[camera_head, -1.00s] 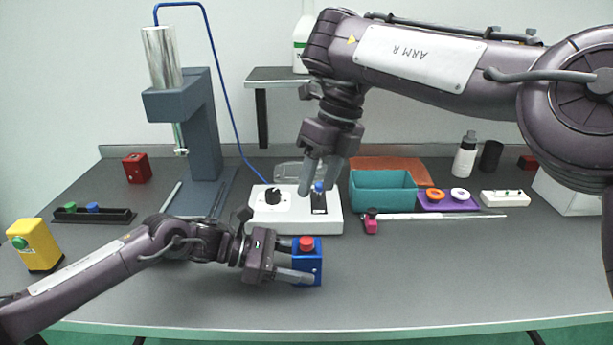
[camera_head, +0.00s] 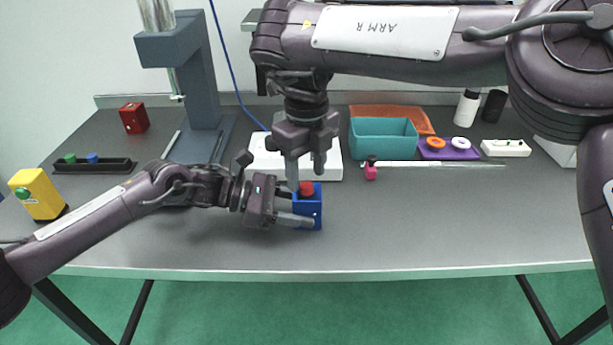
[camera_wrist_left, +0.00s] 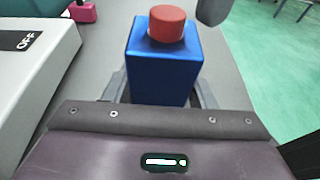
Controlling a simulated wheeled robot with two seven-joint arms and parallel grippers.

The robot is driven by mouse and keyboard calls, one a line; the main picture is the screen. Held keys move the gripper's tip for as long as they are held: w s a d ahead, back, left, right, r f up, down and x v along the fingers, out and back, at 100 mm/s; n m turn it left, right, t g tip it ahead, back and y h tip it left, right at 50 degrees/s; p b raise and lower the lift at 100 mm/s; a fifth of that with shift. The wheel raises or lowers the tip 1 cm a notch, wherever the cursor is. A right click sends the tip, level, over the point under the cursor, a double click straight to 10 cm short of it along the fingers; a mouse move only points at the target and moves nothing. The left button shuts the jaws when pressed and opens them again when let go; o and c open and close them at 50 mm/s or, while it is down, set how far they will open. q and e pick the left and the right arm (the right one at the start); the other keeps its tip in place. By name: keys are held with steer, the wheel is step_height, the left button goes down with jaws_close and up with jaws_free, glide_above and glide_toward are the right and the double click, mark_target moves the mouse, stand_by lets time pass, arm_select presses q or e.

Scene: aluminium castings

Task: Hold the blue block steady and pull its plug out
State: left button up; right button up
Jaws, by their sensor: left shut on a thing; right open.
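The blue block (camera_head: 308,207) stands upright on the grey table, with a red plug (camera_head: 306,188) in its top. My left gripper (camera_head: 298,208) is shut on the block's sides from the left. In the left wrist view the blue block (camera_wrist_left: 165,68) is between my left fingers, and the red plug (camera_wrist_left: 167,22) sits on top of it. My right gripper (camera_head: 306,172) points down, open, just above the red plug. A grey fingertip of it shows beside the plug in the left wrist view. Whether it touches the plug cannot be told.
A white switch box (camera_head: 262,158) stands close behind the block, partly hidden by my right gripper. A yellow block (camera_head: 37,195) stands far left. The right front table is clear.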

mark_target(307, 192)
steer(key=shift+f, duration=1.15)
jaws_close()
